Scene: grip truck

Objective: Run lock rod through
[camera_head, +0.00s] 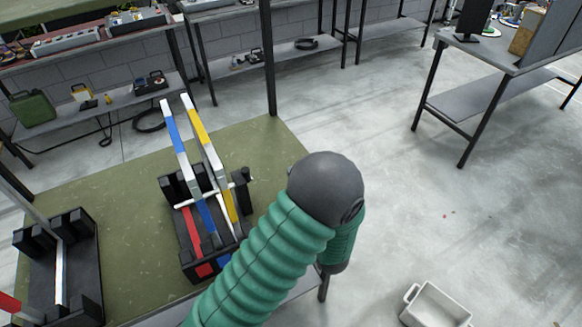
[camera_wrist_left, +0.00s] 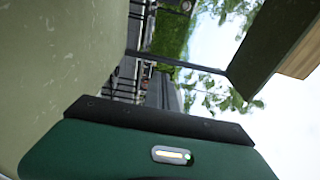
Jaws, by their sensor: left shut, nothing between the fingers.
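A black lever stand (camera_head: 190,250) sits on the olive table top. A blue-and-white lever (camera_head: 174,130) and a yellow-and-white lever (camera_head: 202,132) rise from it, tilted up and left. A thin white rod (camera_head: 184,204) lies crosswise at the levers; I cannot tell whether it passes through them. A black upright knob (camera_head: 243,190) stands at the stand's right side. My green sleeved arm covers the stand's lower right. My left gripper (camera_wrist_left: 155,122) shows in the left wrist view as a green body with a black edge, shut and empty. My right gripper is out of view.
A second black stand (camera_head: 84,262) with a white bar sits at the table's left. The olive table (camera_head: 130,185) is clear between the stands. A white bin (camera_head: 435,306) stands on the floor at lower right. Shelves line the back wall, and another bench (camera_head: 470,80) stands at right.

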